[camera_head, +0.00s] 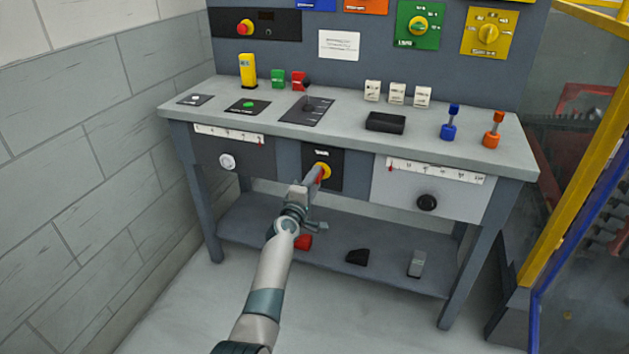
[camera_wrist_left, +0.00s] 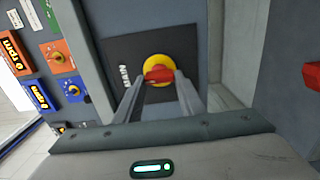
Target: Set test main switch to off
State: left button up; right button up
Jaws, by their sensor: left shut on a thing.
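The main switch is a black plate (camera_head: 337,158) on the bench's front, with a yellow disc (camera_head: 326,170) and a red handle. In the left wrist view the yellow disc (camera_wrist_left: 158,62) carries the red handle (camera_wrist_left: 158,74), and white lettering stands on the black plate (camera_wrist_left: 122,48). My left gripper (camera_head: 317,177) reaches the switch from the front and is shut on the red handle. In the left wrist view its two fingers (camera_wrist_left: 160,82) lie on either side of the handle. The head view hides most of the handle behind the gripper. My right gripper is not in view.
The grey bench (camera_head: 350,145) carries several buttons, rockers and levers, including a blue lever (camera_head: 450,122) and an orange lever (camera_head: 492,130). White knob (camera_head: 227,161) and black knob (camera_head: 427,202) flank the switch. Red pedal (camera_head: 304,242) lies below on the shelf. A yellow post (camera_head: 566,190) stands right.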

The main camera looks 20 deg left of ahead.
pick_arm(q)
jog(key=shift+f, duration=0.1)
dwell(0.3)
jog(key=o, duration=1)
jog(key=shift+o, duration=0.2)
jog(key=shift+s, duration=0.1)
jog(key=s+p, duration=0.3)
jog(key=s, duration=1.4)
jog(key=shift+s+a, duration=0.15)
jog(key=shift+a, duration=0.15)
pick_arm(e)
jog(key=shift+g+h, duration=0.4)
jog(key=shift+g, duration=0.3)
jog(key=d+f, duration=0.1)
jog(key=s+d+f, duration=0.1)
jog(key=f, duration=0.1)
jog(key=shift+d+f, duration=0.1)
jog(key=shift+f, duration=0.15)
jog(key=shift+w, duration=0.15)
